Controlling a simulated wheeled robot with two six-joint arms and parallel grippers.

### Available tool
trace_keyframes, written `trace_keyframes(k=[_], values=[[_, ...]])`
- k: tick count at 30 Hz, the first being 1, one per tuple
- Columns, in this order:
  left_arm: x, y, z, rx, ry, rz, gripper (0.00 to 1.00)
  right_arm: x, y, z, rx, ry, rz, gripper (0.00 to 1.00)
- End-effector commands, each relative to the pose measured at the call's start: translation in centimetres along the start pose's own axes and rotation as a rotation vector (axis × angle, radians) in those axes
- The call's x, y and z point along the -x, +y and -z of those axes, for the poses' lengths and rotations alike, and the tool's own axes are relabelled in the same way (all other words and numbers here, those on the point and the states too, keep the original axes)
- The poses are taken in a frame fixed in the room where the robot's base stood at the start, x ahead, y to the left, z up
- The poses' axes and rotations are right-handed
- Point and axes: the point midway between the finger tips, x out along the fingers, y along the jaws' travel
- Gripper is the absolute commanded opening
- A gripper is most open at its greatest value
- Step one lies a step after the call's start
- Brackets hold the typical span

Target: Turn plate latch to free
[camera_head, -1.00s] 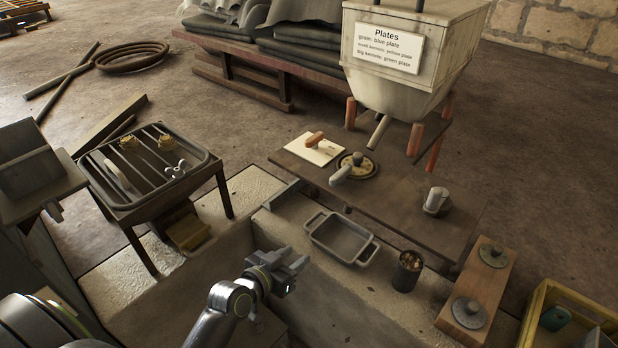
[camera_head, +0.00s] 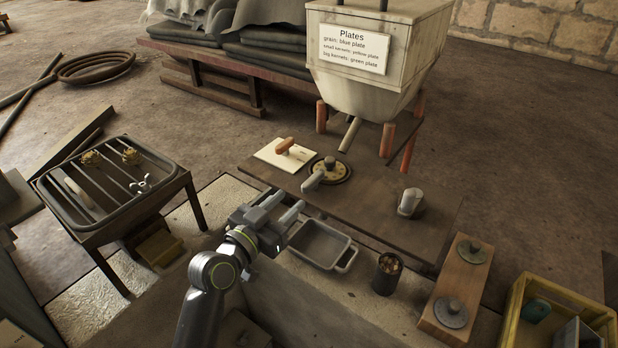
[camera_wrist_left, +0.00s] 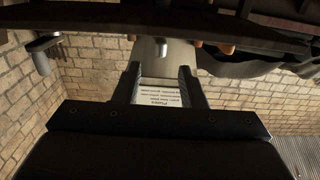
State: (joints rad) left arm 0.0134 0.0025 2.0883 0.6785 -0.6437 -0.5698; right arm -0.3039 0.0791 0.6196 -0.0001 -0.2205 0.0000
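A round yellowish plate (camera_head: 343,171) with a grey knob sits in the dark bench top (camera_head: 385,220). A grey lever-like handle (camera_head: 313,180), which looks like the plate latch, lies at the plate's near left edge. My left gripper (camera_head: 291,201) is near the bench's front edge, below and left of this handle and apart from it. Its two fingers stand apart with nothing between them in the left wrist view (camera_wrist_left: 162,84). That view is upside down and shows the plates sign (camera_wrist_left: 165,94) beyond the fingers. My right gripper is not in view.
A grey tray (camera_head: 318,262) lies close beside my left gripper. A dark cup (camera_head: 387,271), a metal knob (camera_head: 410,202) and a wooden block with discs (camera_head: 470,255) are to the right. A cream board with an orange handle (camera_head: 285,153) lies behind. A hopper (camera_head: 375,85) stands at the back.

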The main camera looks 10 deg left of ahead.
Motion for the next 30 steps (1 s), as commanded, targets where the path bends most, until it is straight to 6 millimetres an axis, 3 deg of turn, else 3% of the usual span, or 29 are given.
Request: trace_keyframes(k=[9, 15, 28, 30], values=[[-5.8, 0.0, 0.2, 0.001, 0.0, -0.001, 0.37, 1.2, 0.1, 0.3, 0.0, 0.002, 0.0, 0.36], [-8.0, 0.0, 0.1, 0.0, 0.0, 0.0, 0.37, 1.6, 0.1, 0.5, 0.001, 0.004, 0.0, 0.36], [-8.8, 0.0, -0.1, 0.0, -0.001, 0.0, 0.37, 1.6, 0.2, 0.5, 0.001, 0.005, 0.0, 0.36], [-8.8, 0.0, -0.1, 0.0, -0.001, 0.0, 0.31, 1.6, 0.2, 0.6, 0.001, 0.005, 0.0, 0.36]])
